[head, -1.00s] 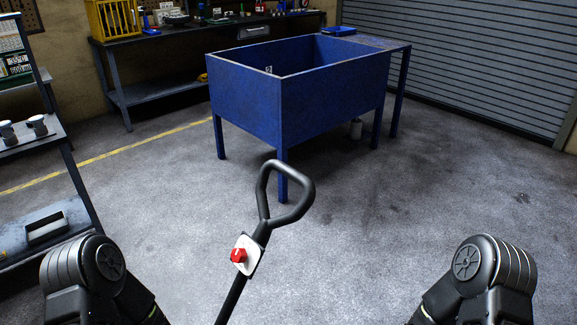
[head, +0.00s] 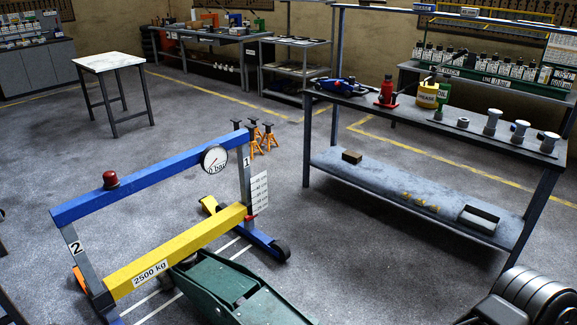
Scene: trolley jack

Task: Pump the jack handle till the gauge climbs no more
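The green trolley jack (head: 238,290) is at the bottom of the head view, its front end at the yellow beam (head: 180,250) marked "2500 kg". I cannot tell whether it touches the beam. The beam sits in a frame with a blue top bar (head: 150,182) and posts labelled 1 and 2. The round white gauge (head: 214,158) on the top bar reads "0 bar". The jack handle is outside this view. Only part of my arm shows at bottom right; neither gripper is in view.
A blue-grey bench (head: 440,205) with a red bottle jack (head: 387,91) and metal parts stands right of the frame. Orange axle stands (head: 256,140) are behind the frame. A white-topped table (head: 108,61) stands far left. Open floor lies between.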

